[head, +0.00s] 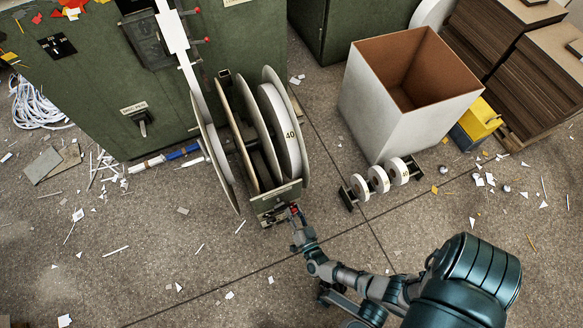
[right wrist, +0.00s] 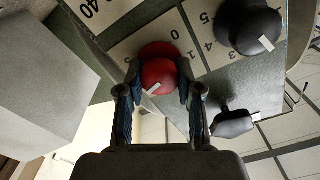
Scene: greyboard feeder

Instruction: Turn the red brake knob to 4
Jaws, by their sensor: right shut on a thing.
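The red brake knob (right wrist: 158,74) is round with a white pointer mark, on the pale numbered panel of the green feeder. In the right wrist view it sits between the two fingers of my right gripper (right wrist: 160,82), which is shut on it. The white mark slants to the lower left in that view; I cannot tell which number it meets. In the head view my right gripper (head: 296,216) is at the front end of the feeder's reel stand (head: 276,198), and the knob is a small red spot, largely hidden. My left gripper is not in view.
A black knob (right wrist: 248,27) with a white pointer and a second black knob or handle (right wrist: 233,123) are close to the red knob. A row of small white rolls (head: 379,180) and a white open box (head: 382,112) stand to the right. Paper scraps litter the open floor.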

